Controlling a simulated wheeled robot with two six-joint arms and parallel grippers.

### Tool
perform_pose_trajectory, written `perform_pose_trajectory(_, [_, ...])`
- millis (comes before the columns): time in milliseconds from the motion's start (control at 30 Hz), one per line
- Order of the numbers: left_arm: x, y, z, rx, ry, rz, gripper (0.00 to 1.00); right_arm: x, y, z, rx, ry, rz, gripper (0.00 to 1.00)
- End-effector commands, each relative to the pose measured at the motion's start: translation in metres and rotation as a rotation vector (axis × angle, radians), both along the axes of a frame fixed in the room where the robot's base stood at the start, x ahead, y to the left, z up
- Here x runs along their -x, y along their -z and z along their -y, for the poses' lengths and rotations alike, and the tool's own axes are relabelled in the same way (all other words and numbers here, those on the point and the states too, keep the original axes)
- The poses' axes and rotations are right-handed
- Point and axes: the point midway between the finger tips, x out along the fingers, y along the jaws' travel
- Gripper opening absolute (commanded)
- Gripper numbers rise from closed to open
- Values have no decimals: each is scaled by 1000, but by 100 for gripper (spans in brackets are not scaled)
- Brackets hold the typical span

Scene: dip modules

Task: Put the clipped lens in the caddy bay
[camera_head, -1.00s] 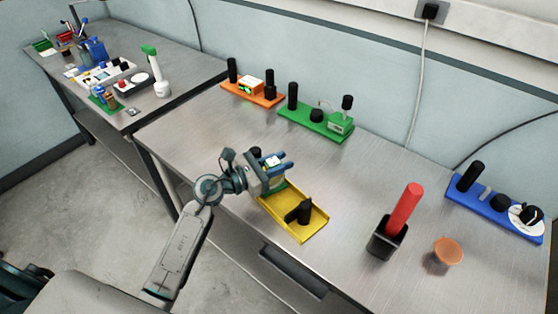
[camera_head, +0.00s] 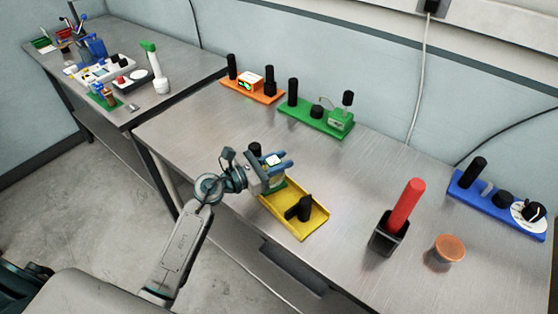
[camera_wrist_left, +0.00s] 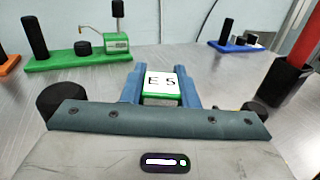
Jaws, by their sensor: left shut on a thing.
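My left gripper (camera_head: 279,167) is shut on a small green-edged block (camera_wrist_left: 160,83) with a white face marked "E 5". In the left wrist view it sits between the two blue fingers. In the head view the gripper is over the left end of a yellow tray (camera_head: 279,212), and the block is partly covered by the fingers. The tray holds a black upright piece (camera_head: 304,208). I cannot tell whether the held block is the clipped lens, or which thing is the caddy. My right gripper is not in view.
A black holder (camera_head: 388,239) with a red cylinder (camera_head: 406,205) and an orange-topped round piece (camera_head: 450,246) stand to the right. Orange (camera_head: 254,95), green (camera_head: 313,122) and blue (camera_head: 494,206) bases with black posts line the back. The middle of the table is clear.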

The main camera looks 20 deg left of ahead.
Motion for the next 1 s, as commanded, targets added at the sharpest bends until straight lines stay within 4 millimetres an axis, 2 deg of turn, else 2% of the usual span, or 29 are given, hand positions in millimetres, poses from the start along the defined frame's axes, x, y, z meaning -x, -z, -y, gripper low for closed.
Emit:
perform_pose_trajectory(67, [0,3,0,0,0,0,0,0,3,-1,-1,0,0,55])
perform_pose_trajectory(100, [0,2,0,0,0,0,32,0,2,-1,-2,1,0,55])
perform_pose_trajectory(200, [0,1,0,0,0,0,52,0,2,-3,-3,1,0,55])
perform_pose_trajectory(500, [1,2,-1,-1,0,-1,52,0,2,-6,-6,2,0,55])
perform_pose_trajectory(633, [6,4,-7,-2,-1,1,52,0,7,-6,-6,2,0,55])
perform_pose_trajectory(1000, [49,6,-46,-7,1,0,52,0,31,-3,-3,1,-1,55])
